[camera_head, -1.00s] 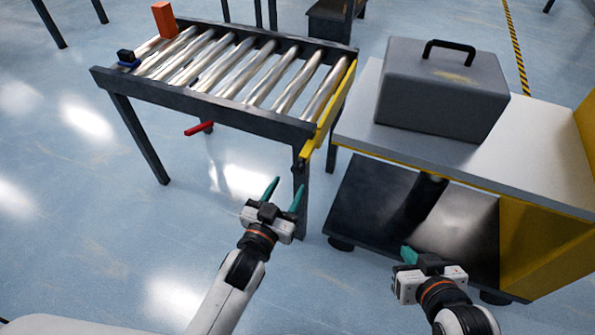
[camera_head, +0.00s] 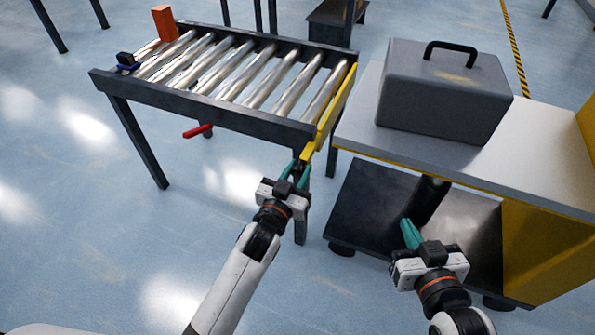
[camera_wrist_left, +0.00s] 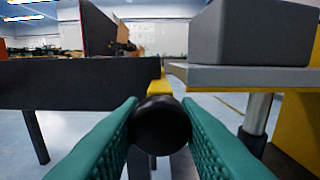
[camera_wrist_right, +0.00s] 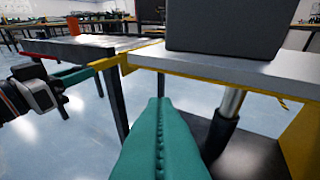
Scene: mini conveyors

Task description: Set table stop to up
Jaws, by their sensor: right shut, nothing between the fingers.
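The table stop is a long yellow bar (camera_head: 338,105) along the right end of the roller table (camera_head: 215,105). A short yellow lever (camera_head: 308,151) extends from its near end, with a round black knob (camera_wrist_left: 161,125) at the tip. My left gripper (camera_head: 297,170) is at this knob, below the table's near right corner. In the left wrist view its two teal fingers lie close against both sides of the knob. The knob hides the fingertips' far ends. My right gripper (camera_head: 410,232) is shut and empty, in front of the workbench's lower shelf.
A workbench (camera_head: 368,140) right of the roller table carries a grey toolbox (camera_head: 440,95). An orange block (camera_head: 165,22) and a small black-and-blue part (camera_head: 127,62) are at the table's far left. A red handle (camera_head: 198,131) hangs below its front rail. The floor left is clear.

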